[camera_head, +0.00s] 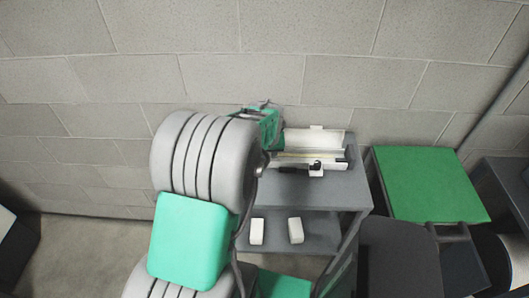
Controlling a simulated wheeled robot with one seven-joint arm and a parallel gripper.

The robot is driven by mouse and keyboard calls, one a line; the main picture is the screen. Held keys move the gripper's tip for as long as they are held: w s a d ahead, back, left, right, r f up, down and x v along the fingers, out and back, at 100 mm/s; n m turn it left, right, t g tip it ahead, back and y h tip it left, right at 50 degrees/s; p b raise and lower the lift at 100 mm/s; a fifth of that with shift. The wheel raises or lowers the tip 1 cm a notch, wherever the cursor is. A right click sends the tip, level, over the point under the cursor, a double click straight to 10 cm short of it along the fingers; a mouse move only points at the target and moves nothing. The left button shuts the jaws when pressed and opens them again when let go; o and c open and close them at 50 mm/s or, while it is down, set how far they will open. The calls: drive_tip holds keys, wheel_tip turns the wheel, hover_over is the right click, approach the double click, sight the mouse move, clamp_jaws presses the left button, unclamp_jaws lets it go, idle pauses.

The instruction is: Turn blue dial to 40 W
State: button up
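No blue dial and no watt scale can be made out in the head view. My grey and green arm (190,240) rises through the middle left and covers part of the grey cart (345,190). My gripper cannot be made out; the bulky arm links may hide it. A green part (268,125) shows behind the arm's top, near the wall, and I cannot tell what it belongs to.
On the cart top lies an open white case (330,141), with a small dark piece (293,170) at its front. Two white blocks (257,231) (296,230) sit on the lower shelf. A green-topped stand (430,185) and a dark chair-like shape (400,260) are at right. Floor at left (90,250) is clear.

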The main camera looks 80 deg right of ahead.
clamp_jaws()
idle(0.3)
drive_tip(key=shift+w+m, duration=0.1)
drive_tip(key=shift+m, duration=0.3)
drive_tip(key=m+g+b, duration=0.1)
drive_tip(key=m+b, duration=0.1)
drive_tip(key=m, duration=0.1)
drive_tip(key=shift+f, duration=0.1)
drive_tip(key=shift+m+g+b, duration=0.65)
drive_tip(key=shift+m+g, duration=0.05)
drive_tip(key=shift+m, duration=0.4)
drive_tip(key=shift+o, duration=0.3)
unclamp_jaws()
